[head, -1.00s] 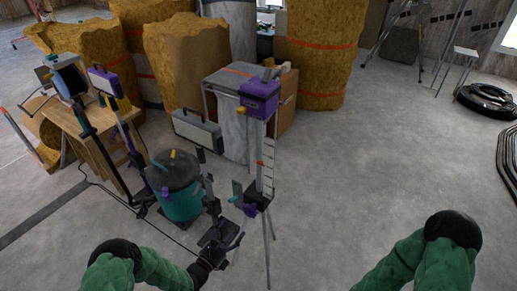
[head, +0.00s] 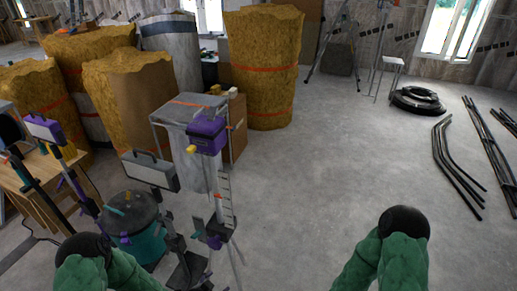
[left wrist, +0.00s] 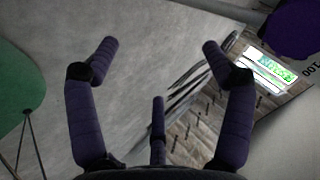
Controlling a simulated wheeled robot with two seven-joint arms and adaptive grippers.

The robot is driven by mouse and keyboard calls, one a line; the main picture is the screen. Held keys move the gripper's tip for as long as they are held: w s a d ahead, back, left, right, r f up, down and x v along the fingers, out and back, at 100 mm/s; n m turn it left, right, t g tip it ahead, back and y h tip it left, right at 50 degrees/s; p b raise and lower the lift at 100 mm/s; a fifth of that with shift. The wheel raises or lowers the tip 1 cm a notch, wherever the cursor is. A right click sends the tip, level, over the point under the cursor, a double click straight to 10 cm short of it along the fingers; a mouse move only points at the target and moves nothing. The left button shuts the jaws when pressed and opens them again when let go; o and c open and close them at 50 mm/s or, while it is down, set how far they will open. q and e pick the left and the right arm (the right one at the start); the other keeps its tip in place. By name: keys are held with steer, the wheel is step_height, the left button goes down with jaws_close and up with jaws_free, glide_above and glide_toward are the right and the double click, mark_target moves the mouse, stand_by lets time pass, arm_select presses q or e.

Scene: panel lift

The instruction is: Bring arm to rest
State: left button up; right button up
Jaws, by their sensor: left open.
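My left gripper (left wrist: 160,48) is open and empty in the left wrist view. Its dark purple fingers are spread apart with nothing between them. In the head view the green-sleeved left arm (head: 92,270) enters at the bottom left; I cannot clearly make out its gripper among the dark parts there. The green-sleeved right arm (head: 385,258) shows at the bottom right, and its gripper is out of view. A stand with a purple box (head: 207,134) and a white graduated scale (head: 226,195) stands in front of the left arm.
A teal drum (head: 147,240) with tools stands by the left arm. A wooden workbench (head: 25,175) is at the left. Yellow insulation rolls (head: 262,65) stand behind. A black coil (head: 420,100) and dark pipes (head: 455,165) lie at the right. The floor at centre right is clear.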

arm_select(q)
steer(key=s+d+n+g+p, duration=0.1)
steer(key=s+d+n+g, duration=0.2)
steer(key=s+n, duration=0.5)
steer(key=s+d+n+g+p, duration=0.2)
steer(key=s+n+g, duration=0.3)
steer(key=s+n, duration=0.3)
steer(key=shift+s+d+r+n, duration=0.35)
steer(key=shift+s+d+n, duration=0.1)
steer(key=shift+d, duration=0.35)
stand_by(0.9)
